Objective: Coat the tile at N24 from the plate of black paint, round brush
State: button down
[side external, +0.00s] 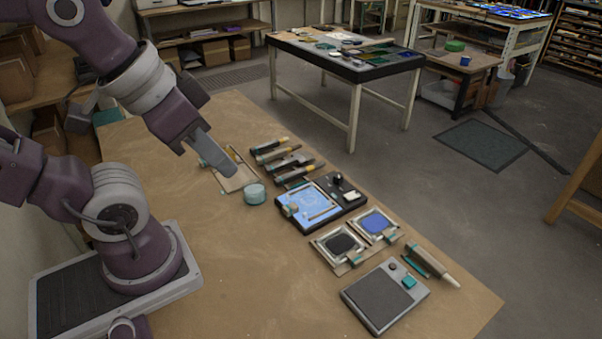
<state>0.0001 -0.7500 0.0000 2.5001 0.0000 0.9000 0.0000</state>
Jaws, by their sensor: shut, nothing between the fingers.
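My gripper (228,168) is shut and empty. It hangs over the back left of the bench, above a flat tan board (240,180) and partly in front of it. A plate of black paint (342,244) lies right of centre on the bench. Several brush-like tools (284,158) lie in a row to the right of my gripper; which one is the round brush I cannot tell. A lit blue-white panel (299,199) in a dark frame lies between the tools and the paint plates. No N24 label is readable, so I cannot single out that tile.
A plate of blue paint (375,222) sits beside the black one. A round teal pot (254,194) stands below my gripper. A grey device (384,297) and a pale tube-shaped tool (436,268) lie near the right end. The bench's front middle (240,270) is clear.

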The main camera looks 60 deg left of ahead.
jog(key=c, duration=2)
grip_release()
jog(key=o, duration=0.5)
jog(key=w+a+y, duration=0.1)
jog(key=w+a, duration=0.2)
jog(key=w+a+f+y, duration=0.1)
jog(key=w+a, duration=0.3)
jog(key=w+a+n+y, duration=0.1)
jog(key=w+a+y, duration=0.1)
jog(key=w+a, duration=0.1)
jog(key=shift+w+a+f, duration=0.25)
jog(key=shift+w, duration=0.3)
jog(key=m+t+h, duration=0.1)
jog(key=h, duration=0.3)
send_over(290, 174)
jog(key=s, duration=0.5)
jog(key=f, duration=2.2)
jog(key=shift+w+f, duration=0.1)
jog(key=shift+w, duration=0.1)
jog(key=x, duration=0.6)
jog(key=s+x, duration=0.1)
jog(key=x, duration=0.2)
jog(key=shift+f, duration=0.35)
